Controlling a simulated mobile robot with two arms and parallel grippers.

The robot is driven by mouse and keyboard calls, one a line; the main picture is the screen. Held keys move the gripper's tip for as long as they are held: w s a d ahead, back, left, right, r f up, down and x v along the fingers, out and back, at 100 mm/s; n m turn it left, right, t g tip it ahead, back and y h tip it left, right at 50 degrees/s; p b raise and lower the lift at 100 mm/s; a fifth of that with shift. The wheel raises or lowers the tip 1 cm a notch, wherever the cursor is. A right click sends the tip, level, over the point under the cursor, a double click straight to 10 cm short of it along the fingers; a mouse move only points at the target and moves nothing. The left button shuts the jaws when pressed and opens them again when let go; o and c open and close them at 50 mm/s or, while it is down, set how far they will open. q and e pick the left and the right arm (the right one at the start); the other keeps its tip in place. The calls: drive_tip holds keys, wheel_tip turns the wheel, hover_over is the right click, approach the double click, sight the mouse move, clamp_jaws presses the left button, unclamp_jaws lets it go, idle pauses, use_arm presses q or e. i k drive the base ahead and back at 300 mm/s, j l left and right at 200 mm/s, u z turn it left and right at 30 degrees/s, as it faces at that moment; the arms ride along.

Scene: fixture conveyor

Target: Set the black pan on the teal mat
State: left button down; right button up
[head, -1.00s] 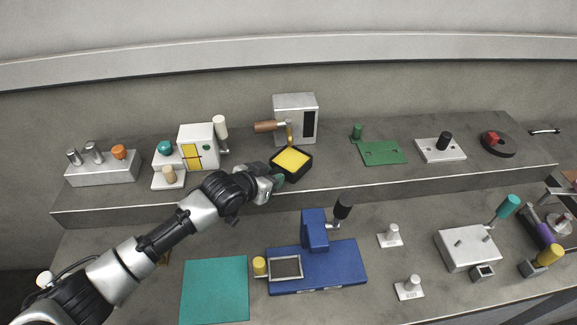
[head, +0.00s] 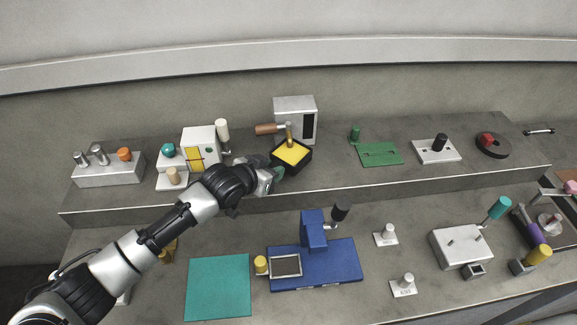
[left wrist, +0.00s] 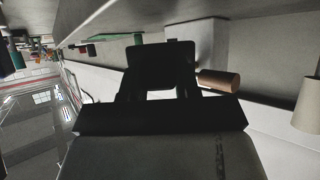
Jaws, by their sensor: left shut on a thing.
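The black pan (head: 304,161) is a square black tray with a yellow inside face. In the head view it is at the front of a grey box with a brass spout, at the raised shelf. My left gripper (head: 275,174) is at its front left edge and shut on it. I cannot tell whether the pan touches the shelf. In the left wrist view a dark block (left wrist: 160,62) stands between the dark fingers, in deep shadow. The teal mat (head: 218,287) lies bare on the lower bench, left of the blue fixture. My right gripper is not in view.
The grey box (head: 296,106) with brown handle (head: 269,129) and brass spout (head: 289,133) is close behind the pan. A white box (head: 200,145) stands left. The blue fixture (head: 345,263) with a black knob is beside the mat. A green plate (head: 376,155) is right on the shelf.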

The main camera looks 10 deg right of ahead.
sight(218, 284)
drive_tip(key=k+j, duration=0.3)
drive_tip(key=k, duration=0.15)
drive_tip(key=k+j, duration=0.3)
drive_tip(key=k, duration=0.2)
drive_tip(key=k+j, duration=0.3)
drive_tip(key=k, duration=0.15)
